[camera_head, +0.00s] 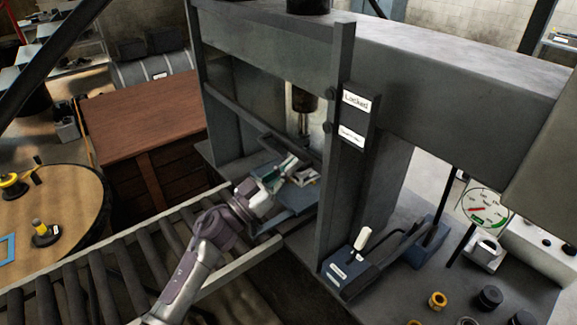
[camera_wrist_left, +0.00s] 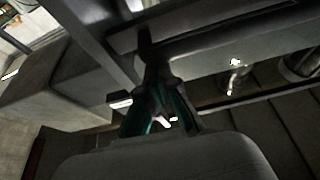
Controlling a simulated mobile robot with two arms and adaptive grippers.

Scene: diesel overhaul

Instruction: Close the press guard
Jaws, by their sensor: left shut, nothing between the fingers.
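The press (camera_head: 440,75) is a large dark grey frame with a ram (camera_head: 304,98) hanging in its opening. A slanted dark bar (camera_head: 250,118) crosses the front of the opening; it looks like part of the press guard, but I cannot tell how far the guard is open. My left gripper (camera_head: 289,163) reaches into the opening from the left, below that bar. It is shut and empty. In the left wrist view its fingers (camera_wrist_left: 158,82) point toward a dark bar (camera_wrist_left: 225,42); I cannot tell whether they touch it. My right gripper is not in view.
A roller conveyor (camera_head: 95,270) runs up to the press from the left. A post with a "Locked" label (camera_head: 356,101) stands right of the opening. A white-handled lever (camera_head: 362,240) and a gauge (camera_head: 483,207) are at the right. A wooden crate (camera_head: 140,115) stands behind.

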